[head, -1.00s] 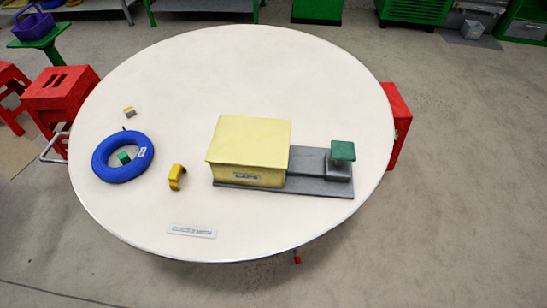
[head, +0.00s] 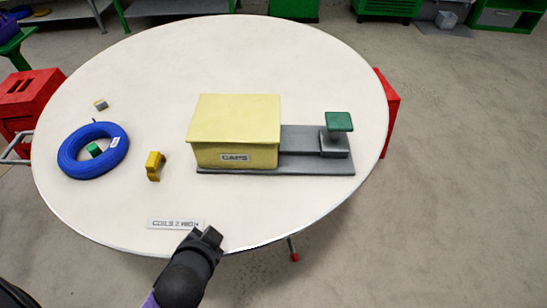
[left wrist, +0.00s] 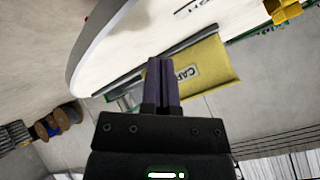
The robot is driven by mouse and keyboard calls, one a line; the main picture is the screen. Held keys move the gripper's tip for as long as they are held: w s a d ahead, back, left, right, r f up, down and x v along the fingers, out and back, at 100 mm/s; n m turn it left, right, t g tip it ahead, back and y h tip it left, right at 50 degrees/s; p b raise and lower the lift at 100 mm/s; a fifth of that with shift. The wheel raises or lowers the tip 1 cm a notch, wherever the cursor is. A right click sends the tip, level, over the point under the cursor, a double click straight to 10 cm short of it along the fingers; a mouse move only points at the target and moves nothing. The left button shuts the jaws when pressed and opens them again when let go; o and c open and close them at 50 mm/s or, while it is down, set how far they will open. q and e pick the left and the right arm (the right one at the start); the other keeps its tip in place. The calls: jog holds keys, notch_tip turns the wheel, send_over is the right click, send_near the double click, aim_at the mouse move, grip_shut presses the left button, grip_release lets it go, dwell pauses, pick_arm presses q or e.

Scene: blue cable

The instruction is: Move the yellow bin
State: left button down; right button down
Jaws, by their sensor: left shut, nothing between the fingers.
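The yellow bin (head: 235,120), labelled "CAPS", stands on the grey base (head: 300,165) at the table's middle right, with a flat yellow top. My left gripper (head: 208,237) is at the table's front edge, in front of the bin and apart from it. In the left wrist view the gripper's fingers (left wrist: 161,68) are together and empty, and the yellow bin (left wrist: 212,68) appears tilted beyond them. My right gripper is in neither view.
On the round white table (head: 130,190) are a blue cable coil (head: 72,165) around a small green block (head: 93,150), a yellow clip-like piece (head: 154,165), a small grey-yellow block (head: 101,105) and a label plate (head: 172,223). A green-topped grey post (head: 338,122) stands right of the bin.

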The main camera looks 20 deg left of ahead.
pick_arm(q)
jog(key=w+r+m+t, duration=0.1)
jog(key=m+t, duration=0.1)
jog(key=w+r+m+t, duration=0.2)
jog(key=shift+w+a+r, duration=0.1)
jog(key=shift+w+r, duration=0.05)
jog(key=shift+w, duration=0.15)
jog(key=w+d+r+m+t+h, duration=0.1)
jog(key=r+m+t+h, duration=0.1)
jog(key=m, duration=0.2)
jog(key=m+t+h, duration=0.2)
jog(key=m+h, duration=0.4)
jog(key=m, duration=0.2)
send_near(277, 143)
jog(key=w+d, duration=0.2)
jog(key=d, duration=0.2)
jog(key=w, duration=0.1)
jog(key=w+a+b, duration=0.1)
jog(key=w, duration=0.1)
jog(key=w+a, duration=0.1)
jog(key=shift+w, duration=0.15)
